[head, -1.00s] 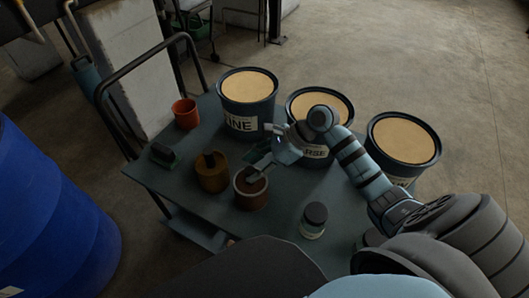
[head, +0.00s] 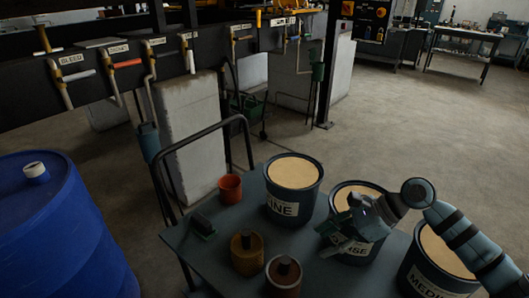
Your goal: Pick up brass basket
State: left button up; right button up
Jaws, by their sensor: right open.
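The brass basket (head: 247,257) looks like a small yellow-brown cup with a dark piece standing in its top. It is upright on the blue-grey cart top (head: 215,262). A darker brown cup (head: 284,280) with a pale rim stands close to its right, partly cut by the bottom edge. My right gripper (head: 330,240) is open, and I see nothing in it. It hangs right of both cups, in front of the middle bucket, apart from the brass basket. My left gripper is not in view.
Three sand-filled buckets stand along the cart's right side: FINE (head: 292,190), a middle one (head: 345,196) partly hidden by my arm, and one marked MEDIU (head: 440,262). A blue drum (head: 65,230) is beside the cart.

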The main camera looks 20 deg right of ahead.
aim_at(246, 246)
jog(key=k, duration=1)
